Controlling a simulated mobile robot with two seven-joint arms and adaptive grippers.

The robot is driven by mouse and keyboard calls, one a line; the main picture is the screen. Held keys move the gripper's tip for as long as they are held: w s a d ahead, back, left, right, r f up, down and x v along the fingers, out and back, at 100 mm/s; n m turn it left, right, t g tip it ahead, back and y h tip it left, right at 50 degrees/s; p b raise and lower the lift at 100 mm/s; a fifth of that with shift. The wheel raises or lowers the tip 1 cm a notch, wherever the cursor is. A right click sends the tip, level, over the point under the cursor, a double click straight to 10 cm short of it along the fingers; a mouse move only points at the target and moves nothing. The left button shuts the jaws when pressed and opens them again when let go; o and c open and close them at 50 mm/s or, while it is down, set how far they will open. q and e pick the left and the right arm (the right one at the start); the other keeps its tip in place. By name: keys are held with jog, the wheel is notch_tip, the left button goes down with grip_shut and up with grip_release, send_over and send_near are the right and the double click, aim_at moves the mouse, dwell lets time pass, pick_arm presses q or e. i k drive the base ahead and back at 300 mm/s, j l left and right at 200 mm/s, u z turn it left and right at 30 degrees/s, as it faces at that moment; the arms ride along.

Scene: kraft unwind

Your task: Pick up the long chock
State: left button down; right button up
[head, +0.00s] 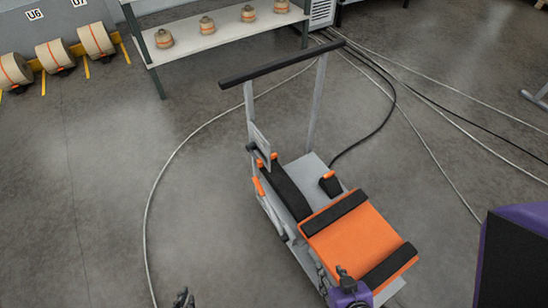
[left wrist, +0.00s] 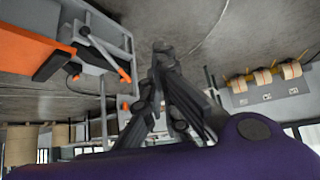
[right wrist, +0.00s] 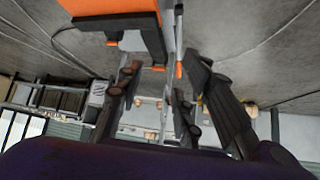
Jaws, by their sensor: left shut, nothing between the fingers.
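The long chock (head: 286,191) is a long black bar with an orange end, lying on the left side of a grey cart (head: 313,163). In the right wrist view it seems to be the black block with an orange tip (right wrist: 153,42). My right gripper (head: 332,274) is at the cart's near end, beside the orange box, apart from the chock. In the right wrist view its fingers (right wrist: 158,88) are spread and empty. My left gripper (head: 183,297) is low, left of the cart. Its fingers are together and empty in the left wrist view (left wrist: 160,48).
An orange box (head: 356,238) with black strips covers the cart's near part. A short black and orange chock (head: 330,183) sits right of the long one. The cart has a tall black handlebar (head: 283,64). Cables (head: 151,205) cross the floor. A bench (head: 225,30) stands behind.

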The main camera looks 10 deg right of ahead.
aim_at(296, 201)
jog(key=i+j+z, duration=0.4)
jog(key=i, duration=0.15)
jog(key=i+j+z, duration=0.35)
jog(key=i, duration=0.2)
